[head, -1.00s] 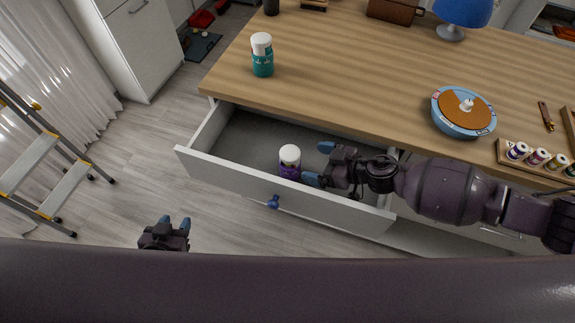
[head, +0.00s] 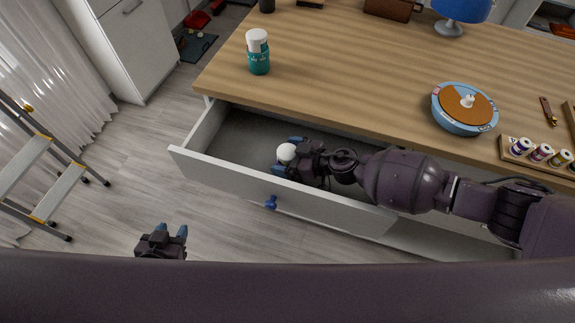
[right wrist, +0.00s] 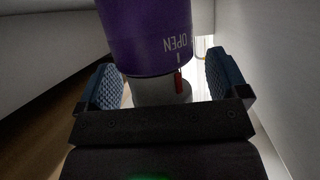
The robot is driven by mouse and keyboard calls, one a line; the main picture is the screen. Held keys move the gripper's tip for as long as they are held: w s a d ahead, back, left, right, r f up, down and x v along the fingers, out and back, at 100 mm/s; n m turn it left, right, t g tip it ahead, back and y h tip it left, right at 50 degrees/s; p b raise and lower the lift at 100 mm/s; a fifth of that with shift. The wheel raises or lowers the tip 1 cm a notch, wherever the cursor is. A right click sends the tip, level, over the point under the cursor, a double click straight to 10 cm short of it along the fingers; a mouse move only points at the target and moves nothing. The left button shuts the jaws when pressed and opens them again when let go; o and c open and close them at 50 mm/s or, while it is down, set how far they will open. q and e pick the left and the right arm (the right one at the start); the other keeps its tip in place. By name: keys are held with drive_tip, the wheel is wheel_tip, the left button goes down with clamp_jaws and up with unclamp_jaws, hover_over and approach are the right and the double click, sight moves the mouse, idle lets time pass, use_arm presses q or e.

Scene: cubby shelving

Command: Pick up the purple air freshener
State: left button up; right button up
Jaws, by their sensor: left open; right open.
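The purple air freshener, with a white top (head: 286,152), stands in the open drawer (head: 232,172); in the head view its body is mostly hidden by my right gripper. My right gripper (head: 288,157) is open, with its blue fingers at either side of the air freshener. In the right wrist view the purple body (right wrist: 150,35) with the word OPEN lies ahead of the fingers, between the two blue pads of my right gripper (right wrist: 165,88). My left gripper (head: 172,231) is open and empty, low at the left, outside the drawer.
A teal can with a white lid (head: 258,52) stands on the wooden desktop (head: 340,65) above the drawer. A blue round container (head: 464,108) and a rack of small bottles (head: 536,155) are further right. A stepladder (head: 40,165) stands at the left. The drawer's left part is clear.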

drive_tip(key=c, duration=1)
